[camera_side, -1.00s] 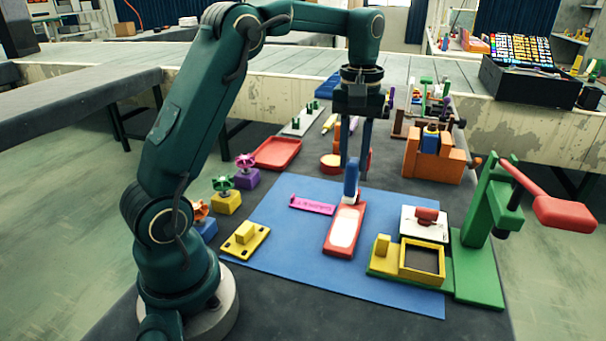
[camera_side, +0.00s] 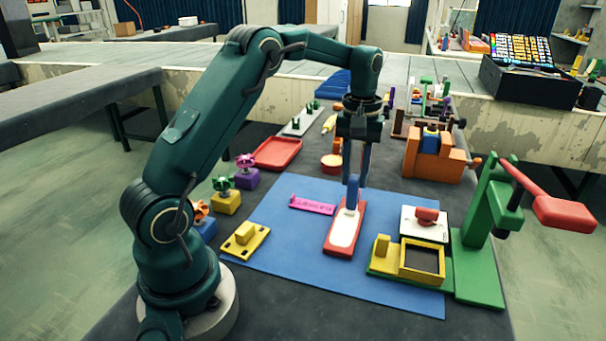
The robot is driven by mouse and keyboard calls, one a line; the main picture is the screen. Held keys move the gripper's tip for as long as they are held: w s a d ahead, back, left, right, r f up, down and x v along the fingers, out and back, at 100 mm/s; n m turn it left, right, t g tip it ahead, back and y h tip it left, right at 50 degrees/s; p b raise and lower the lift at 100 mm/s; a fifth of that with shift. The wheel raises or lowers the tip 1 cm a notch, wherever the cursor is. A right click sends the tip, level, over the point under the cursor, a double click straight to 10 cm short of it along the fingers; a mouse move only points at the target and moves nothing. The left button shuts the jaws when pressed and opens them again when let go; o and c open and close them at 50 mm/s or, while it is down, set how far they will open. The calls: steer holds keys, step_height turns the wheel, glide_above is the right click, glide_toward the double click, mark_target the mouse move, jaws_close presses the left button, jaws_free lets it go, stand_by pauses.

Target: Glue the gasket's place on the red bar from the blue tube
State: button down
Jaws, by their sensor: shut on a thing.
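The red bar (camera_side: 338,251) lies on the blue mat (camera_side: 290,256), its long side running away from the camera. A pale, elongated patch (camera_side: 343,228) covers much of its top face; I cannot tell whether it is glue or a marking. My gripper (camera_side: 354,181) points down over the bar's far end, shut on the blue tube (camera_side: 353,192). The tube is about upright, its lower end at or just above the far end of the patch; contact cannot be told. I cannot make out a gasket for certain.
A magenta strip (camera_side: 311,205) lies left of the bar and a yellow plate with a block (camera_side: 245,240) farther left. A yellow frame fixture (camera_side: 421,277) and a green press with a red lever (camera_side: 478,250) stand to the right. A red tray (camera_side: 277,153) is behind.

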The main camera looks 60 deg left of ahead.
steer(key=shift+w+a, duration=0.25)
steer(key=shift+s+d, duration=1.35)
steer(key=shift+s+d+r, duration=0.1)
steer(key=shift+d+r, duration=0.05)
step_height(320, 180, up, 8)
